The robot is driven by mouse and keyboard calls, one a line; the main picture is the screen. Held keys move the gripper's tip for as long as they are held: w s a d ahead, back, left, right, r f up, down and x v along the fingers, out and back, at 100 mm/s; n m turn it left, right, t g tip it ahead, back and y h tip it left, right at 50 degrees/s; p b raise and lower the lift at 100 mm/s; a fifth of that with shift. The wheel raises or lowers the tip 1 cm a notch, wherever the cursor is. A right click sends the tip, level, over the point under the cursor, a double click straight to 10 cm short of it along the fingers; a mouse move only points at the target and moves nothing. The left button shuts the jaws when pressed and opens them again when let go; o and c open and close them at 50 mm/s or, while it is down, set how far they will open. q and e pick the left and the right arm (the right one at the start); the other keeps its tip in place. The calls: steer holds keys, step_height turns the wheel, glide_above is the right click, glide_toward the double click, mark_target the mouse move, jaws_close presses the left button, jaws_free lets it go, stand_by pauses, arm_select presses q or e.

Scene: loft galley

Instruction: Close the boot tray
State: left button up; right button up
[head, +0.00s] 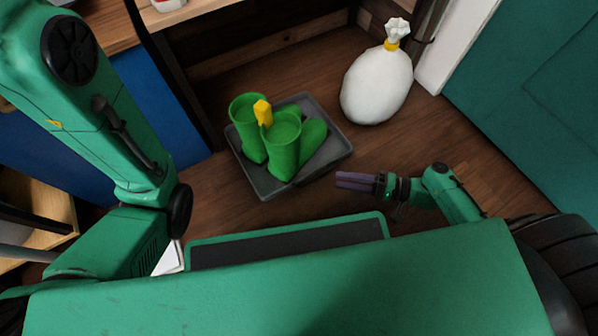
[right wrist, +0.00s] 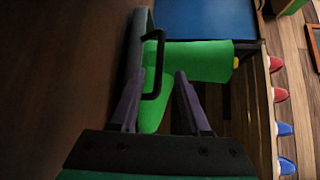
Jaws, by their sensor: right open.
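The boot tray (head: 256,180) is a shallow dark grey tray on the wooden floor. Green boots (head: 284,150) are in it; two stand upright and another green piece leans or lies at the right. My right gripper (head: 340,181) is open and empty, low over the floor just right of the tray's near corner. In the right wrist view, a dark curved handle (right wrist: 160,66) appears beside the tray's edge (right wrist: 135,45), ahead of the open purple fingers (right wrist: 157,100). I cannot tell whether the handle lies between them. My left arm shows, but its gripper does not.
A yellow object (head: 262,112) shows among the boots. A tied white sack (head: 377,86) stands behind and right of the tray. A blue panel (head: 160,95) and dark post are at left, a teal panel (head: 535,75) at right. Floor between tray and sack is clear.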

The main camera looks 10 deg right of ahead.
steer(key=b+x, duration=0.3)
steer(key=x, duration=0.7)
steer(key=shift+a+f, duration=0.15)
steer(key=shift+f, duration=0.05)
steer(key=shift+w+a, duration=0.25)
steer(key=shift+a, duration=0.2)
jaws_close()
stand_by(0.4)
